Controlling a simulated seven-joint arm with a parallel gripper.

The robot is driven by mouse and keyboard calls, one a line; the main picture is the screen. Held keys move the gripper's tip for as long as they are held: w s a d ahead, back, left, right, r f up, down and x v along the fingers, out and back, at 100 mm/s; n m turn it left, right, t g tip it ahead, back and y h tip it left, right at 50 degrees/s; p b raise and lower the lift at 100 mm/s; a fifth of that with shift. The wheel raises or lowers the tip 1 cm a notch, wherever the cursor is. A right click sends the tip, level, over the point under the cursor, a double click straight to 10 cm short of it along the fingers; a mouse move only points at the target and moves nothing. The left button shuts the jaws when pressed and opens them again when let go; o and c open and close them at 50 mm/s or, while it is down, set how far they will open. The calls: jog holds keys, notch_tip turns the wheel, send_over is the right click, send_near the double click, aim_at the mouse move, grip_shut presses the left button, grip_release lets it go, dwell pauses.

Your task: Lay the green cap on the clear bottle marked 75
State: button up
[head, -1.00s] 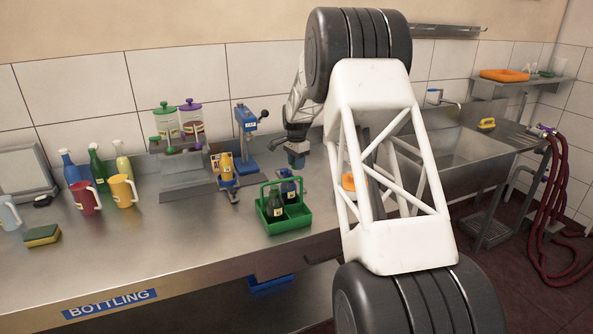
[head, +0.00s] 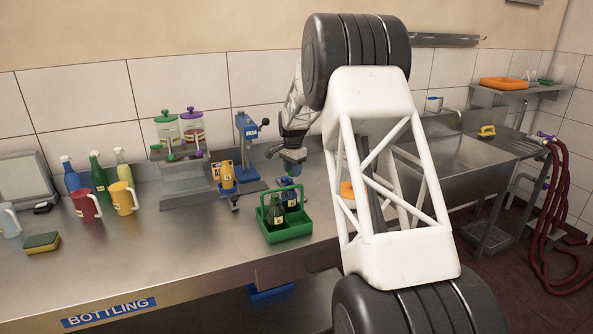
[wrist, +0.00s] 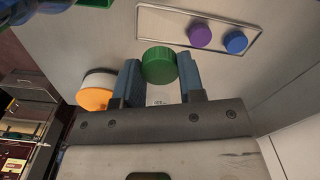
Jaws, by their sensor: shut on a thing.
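My gripper (wrist: 159,72) is shut on the green cap (wrist: 158,64), which sits between its two blue fingers in the wrist view. Just below the cap is a pale patch with small dark writing, too small to read; I cannot tell whether it is the clear bottle. In the head view my gripper (head: 291,163) hangs over the bench behind the green crate (head: 290,233); the cap is not distinguishable there. Dark bottles (head: 276,214) stand in the crate. No mark 75 is readable in either view.
A grey stepped rack (head: 188,187) and a blue press (head: 247,130) stand left of my gripper. Jugs, such as a red one (head: 86,205), stand farther left. Purple (wrist: 200,34) and blue (wrist: 236,42) caps lie in a tray.

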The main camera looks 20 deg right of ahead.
jog(key=s+a+r+n, duration=0.1)
jog(key=a+r+n, duration=0.35)
jog(key=a, duration=0.55)
jog(key=s+a+r+n, duration=0.25)
jog(key=a+n, duration=0.35)
jog(key=a, duration=0.5)
jog(key=w+a+r+m, duration=0.1)
jog(key=w+r+m, duration=0.2)
jog(key=w+m, duration=1.3)
jog(key=shift+w+a, duration=0.35)
jog(key=shift+w, duration=0.65)
jog(key=shift+f, duration=0.15)
jog(key=shift+f, duration=1.4)
jog(key=shift+f, duration=0.1)
jog(key=shift+f, duration=0.4)
